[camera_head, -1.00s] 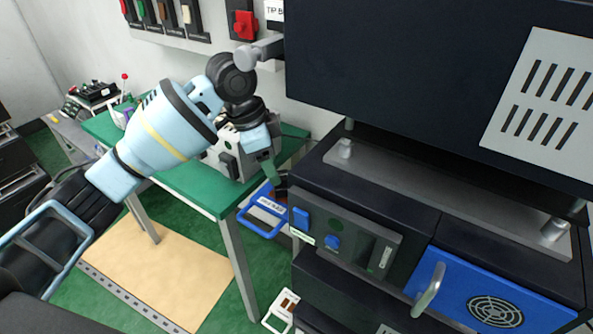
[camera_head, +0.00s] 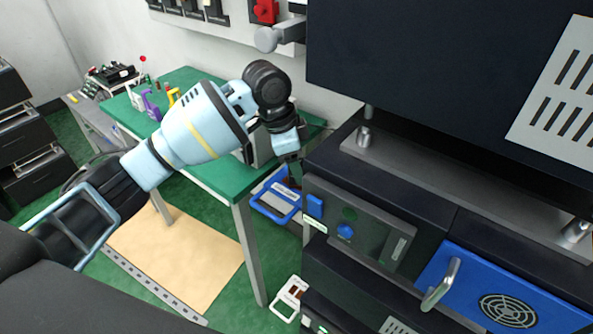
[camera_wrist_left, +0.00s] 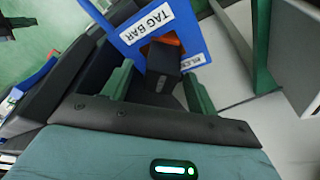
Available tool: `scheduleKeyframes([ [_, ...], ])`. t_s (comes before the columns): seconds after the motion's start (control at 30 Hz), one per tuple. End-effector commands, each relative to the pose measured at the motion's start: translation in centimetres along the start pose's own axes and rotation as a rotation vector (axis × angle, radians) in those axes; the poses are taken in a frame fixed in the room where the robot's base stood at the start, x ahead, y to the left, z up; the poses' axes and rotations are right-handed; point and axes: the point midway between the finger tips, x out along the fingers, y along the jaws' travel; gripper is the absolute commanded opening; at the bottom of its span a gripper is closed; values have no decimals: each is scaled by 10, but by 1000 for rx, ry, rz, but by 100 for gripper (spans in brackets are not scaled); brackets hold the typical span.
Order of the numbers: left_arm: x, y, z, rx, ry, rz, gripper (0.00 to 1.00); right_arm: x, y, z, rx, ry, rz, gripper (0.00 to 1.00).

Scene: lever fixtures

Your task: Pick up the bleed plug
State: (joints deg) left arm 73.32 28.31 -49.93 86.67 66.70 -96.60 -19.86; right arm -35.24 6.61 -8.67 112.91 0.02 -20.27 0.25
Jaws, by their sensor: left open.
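My left gripper (camera_head: 292,170) hangs just left of the dark cabinet, over a blue tray (camera_head: 275,213) with a looped rim. In the left wrist view, its two green fingers (camera_wrist_left: 158,92) are apart. A blue holder (camera_wrist_left: 128,28) lies ahead of them, with a white TAG BAR label and a second, partly hidden label. A dark block (camera_wrist_left: 163,60) shows between the fingers against the holder, with an orange-red part (camera_wrist_left: 172,40) beside it. I cannot tell whether either is the bleed plug, or whether a finger touches the block. My right gripper is out of view.
The dark cabinet (camera_head: 385,185) with a blue vented door (camera_head: 500,290) stands close on the right. A green-topped table (camera_head: 225,178) is behind and below my left arm. A white-framed item (camera_head: 290,298) lies on the floor beside the cabinet.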

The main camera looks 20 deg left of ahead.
Motion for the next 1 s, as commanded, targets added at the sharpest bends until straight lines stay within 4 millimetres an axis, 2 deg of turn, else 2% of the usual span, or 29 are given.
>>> scheduleKeyframes([
  [0.03, 8, 0, 0, 0, -1, 3, 58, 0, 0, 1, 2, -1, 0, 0],
  [0.17, 19, 1, 0, 1, 1, 0, 58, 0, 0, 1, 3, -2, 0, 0],
  [0.43, 21, 0, 0, 1, 1, -1, 58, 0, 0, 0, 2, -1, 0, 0],
  [0.8, 21, 0, 0, 1, 1, -1, 11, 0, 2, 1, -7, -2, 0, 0],
  [0.87, 20, 0, 0, 1, 1, -1, 5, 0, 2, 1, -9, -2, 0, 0],
  [1.0, 20, 0, 0, 1, 2, -1, 5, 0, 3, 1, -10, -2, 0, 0],
])
